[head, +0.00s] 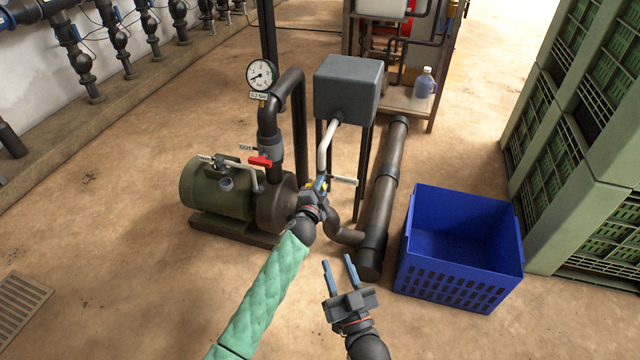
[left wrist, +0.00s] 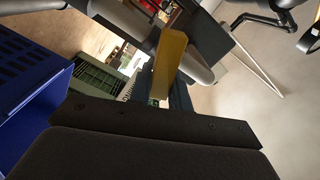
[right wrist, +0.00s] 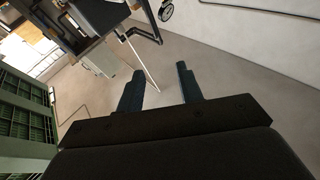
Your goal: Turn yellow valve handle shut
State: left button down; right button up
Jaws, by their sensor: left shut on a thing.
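The yellow valve handle (left wrist: 169,62) shows large in the left wrist view, between the fingers of my left gripper (left wrist: 172,88). In the head view only a small yellow part (head: 311,187) shows beside my left gripper (head: 318,185). My left gripper is shut on the handle, at the pipe in front of the grey box. The gripper hides much of the valve. My right gripper (head: 341,273) is open and empty, lower and to the right, above the floor; its fingers also show apart in the right wrist view (right wrist: 160,88).
A red valve handle (head: 260,161) sits on the pump outlet under a gauge (head: 262,75). The green pump (head: 222,190) is left of my left gripper. A grey box (head: 348,86) stands behind it. A blue crate (head: 462,240) and stacked green crates (head: 575,175) are right.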

pick_arm(q)
jog(key=shift+d+f+m, duration=0.1)
jog(key=shift+f+m, duration=0.15)
jog(key=shift+m, duration=0.95)
jog(key=shift+f+m, duration=0.2)
jog(key=shift+m, duration=0.9)
pick_arm(e)
notch_tip(320, 180, down, 6)
jog(key=g, duration=0.2)
jog(key=shift+a+h, duration=0.15)
jog(key=shift+h, duration=0.15)
jog(key=shift+s+f, duration=0.1)
pick_arm(q)
jog(key=c, duration=1.3)
grip_release()
jog(key=shift+s, duration=0.15)
jog(key=shift+s, duration=0.3)
jog(key=p+v, duration=0.1)
jog(key=v, duration=0.6)
pick_arm(e)
notch_tip(320, 180, down, 8)
jog(key=s+g, duration=0.1)
jog(key=g, duration=0.1)
jog(key=shift+s+r+g+h, duration=0.2)
jog(key=shift+g+h, duration=0.1)
jog(key=shift+g, duration=0.1)
